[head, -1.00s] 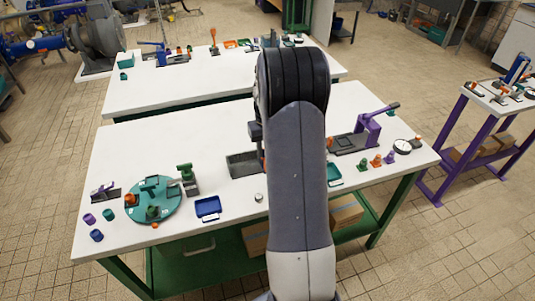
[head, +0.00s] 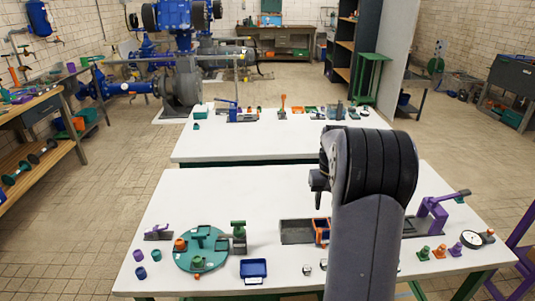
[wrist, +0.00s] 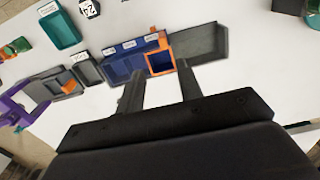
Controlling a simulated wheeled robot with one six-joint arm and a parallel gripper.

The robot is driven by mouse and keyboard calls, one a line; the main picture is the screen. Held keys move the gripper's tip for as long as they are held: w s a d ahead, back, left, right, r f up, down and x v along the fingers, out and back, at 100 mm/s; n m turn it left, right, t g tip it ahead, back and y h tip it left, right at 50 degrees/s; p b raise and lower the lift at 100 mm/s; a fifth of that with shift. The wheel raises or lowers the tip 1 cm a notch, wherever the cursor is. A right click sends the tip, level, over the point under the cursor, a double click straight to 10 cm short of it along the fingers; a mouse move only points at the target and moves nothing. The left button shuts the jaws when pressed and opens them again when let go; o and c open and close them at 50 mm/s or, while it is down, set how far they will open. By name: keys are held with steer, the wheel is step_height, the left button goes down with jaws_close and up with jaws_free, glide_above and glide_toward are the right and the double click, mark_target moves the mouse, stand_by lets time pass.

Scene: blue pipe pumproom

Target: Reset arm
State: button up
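My gripper (wrist: 160,92) shows in the wrist view with its two dark fingers apart and nothing seen between them. It is over the near white table (head: 275,195). Beyond the fingertips lie a blue box with an orange-rimmed compartment (wrist: 160,62) and a grey tray (wrist: 201,44). In the head view my arm rises in front of the table's right part and hides some of what is there; the gripper itself is hidden behind it.
A green turntable (head: 202,250), a blue tray (head: 253,269) and small cups stand on the left of the table. A purple lever press (head: 434,212) and a dial gauge (head: 472,240) stand at the right. A second white table (head: 270,135) stands behind. The table's middle back is clear.

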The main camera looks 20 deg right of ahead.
mark_target(319, 230)
step_height(319, 230, down, 10)
steer(key=shift+f+p, duration=0.15)
steer(key=shift+p, duration=0.2)
steer(key=shift+w+a, duration=0.1)
steer(key=shift+a, duration=0.3)
